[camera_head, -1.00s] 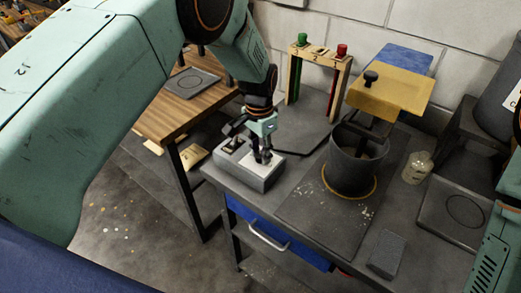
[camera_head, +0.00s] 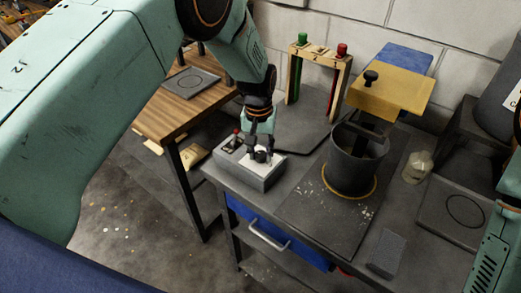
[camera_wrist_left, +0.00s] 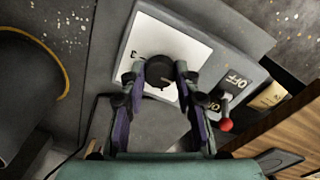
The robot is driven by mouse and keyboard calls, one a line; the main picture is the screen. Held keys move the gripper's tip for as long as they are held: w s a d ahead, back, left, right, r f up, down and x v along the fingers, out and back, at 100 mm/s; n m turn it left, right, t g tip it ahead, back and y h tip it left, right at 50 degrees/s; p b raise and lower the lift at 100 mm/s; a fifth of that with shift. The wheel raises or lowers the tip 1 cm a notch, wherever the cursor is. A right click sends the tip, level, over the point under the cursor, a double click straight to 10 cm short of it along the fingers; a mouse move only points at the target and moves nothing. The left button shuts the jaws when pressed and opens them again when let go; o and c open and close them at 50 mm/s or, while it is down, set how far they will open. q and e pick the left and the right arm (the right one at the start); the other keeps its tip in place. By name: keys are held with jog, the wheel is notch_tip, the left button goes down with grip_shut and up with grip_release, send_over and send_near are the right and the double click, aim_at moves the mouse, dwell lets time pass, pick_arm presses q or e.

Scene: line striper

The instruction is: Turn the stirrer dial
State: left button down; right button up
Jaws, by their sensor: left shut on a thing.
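The stirrer dial is a round black knob (camera_head: 262,156) on the white plate of a grey control box (camera_head: 258,180). It also shows in the left wrist view (camera_wrist_left: 160,70), with a pale mark on its face. My left gripper (camera_head: 260,148) comes down from above, and its two fingers are closed on opposite sides of the knob. The left wrist view shows these fingers (camera_wrist_left: 162,80) at the knob's sides, partly covering it and the plate's markings. My right gripper is out of view.
A red-tipped toggle switch (camera_wrist_left: 226,124) with ON and OFF labels sits beside the dial plate. A dark pot (camera_head: 352,165) stands right of the box under a yellow stirrer head (camera_head: 392,92). A glass jar (camera_head: 417,167) stands further right. A rack with green and red knobs (camera_head: 320,60) stands behind.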

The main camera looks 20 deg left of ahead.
aim_at(259, 154)
pick_arm(q)
jog(key=shift+w+r, duration=0.15)
dwell(0.3)
jog(key=c, duration=1.4)
grip_release()
jog(key=o, duration=0.4)
jog(key=r, duration=1.1)
jog(key=shift+a+r, duration=0.2)
jog(key=shift+r, duration=0.2)
jog(key=shift+s, duration=0.2)
